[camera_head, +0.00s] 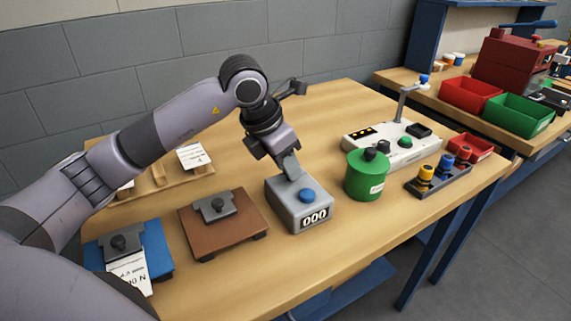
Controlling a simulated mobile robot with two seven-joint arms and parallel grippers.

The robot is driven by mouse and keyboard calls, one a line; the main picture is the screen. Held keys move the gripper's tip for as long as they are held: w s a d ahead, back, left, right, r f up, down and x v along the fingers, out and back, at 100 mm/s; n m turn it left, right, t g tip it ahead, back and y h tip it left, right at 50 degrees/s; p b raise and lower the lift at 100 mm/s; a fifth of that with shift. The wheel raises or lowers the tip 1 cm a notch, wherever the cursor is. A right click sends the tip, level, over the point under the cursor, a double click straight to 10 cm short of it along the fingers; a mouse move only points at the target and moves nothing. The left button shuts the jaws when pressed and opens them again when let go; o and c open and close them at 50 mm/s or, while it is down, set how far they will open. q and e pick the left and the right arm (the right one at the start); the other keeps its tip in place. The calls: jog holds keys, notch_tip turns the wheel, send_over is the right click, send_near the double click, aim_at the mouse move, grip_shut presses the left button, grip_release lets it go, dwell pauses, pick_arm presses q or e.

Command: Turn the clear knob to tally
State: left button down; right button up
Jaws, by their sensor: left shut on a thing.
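The tally counter (292,212) is a grey box with a blue button (307,195) on top and a display (314,217) reading 000. It stands on the wooden table near the middle of the view. My left gripper (291,172) reaches down to the counter's top at its back, behind the blue button. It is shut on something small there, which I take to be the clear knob. The knob itself is hidden by the fingers, so I cannot tell how far it is turned. My right gripper is not in view.
A brown board (222,231) and a blue board (150,262), each with a dark clamp, lie left of the counter. A green canister (362,182), a white control unit (372,139) and a dark holder with knobs (436,187) stand right. The front table area (265,275) is clear.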

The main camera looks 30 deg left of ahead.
pick_arm(q)
jog(key=n, duration=0.1)
jog(key=n+y+b, duration=0.1)
jog(key=n, duration=0.1)
jog(key=n+y, duration=0.1)
jog(key=n, duration=0.1)
jog(key=shift+d+t+b, duration=0.25)
jog(key=shift+t+b, duration=0.05)
jog(key=shift+n, duration=0.8)
jog(key=shift+d+n+y+b, duration=0.1)
jog(key=shift+n+y+b, duration=0.25)
jog(key=shift+n+y, duration=0.25)
jog(key=shift+n, duration=0.4)
jog(key=c, duration=0.8)
grip_release()
jog(key=shift+c, duration=0.2)
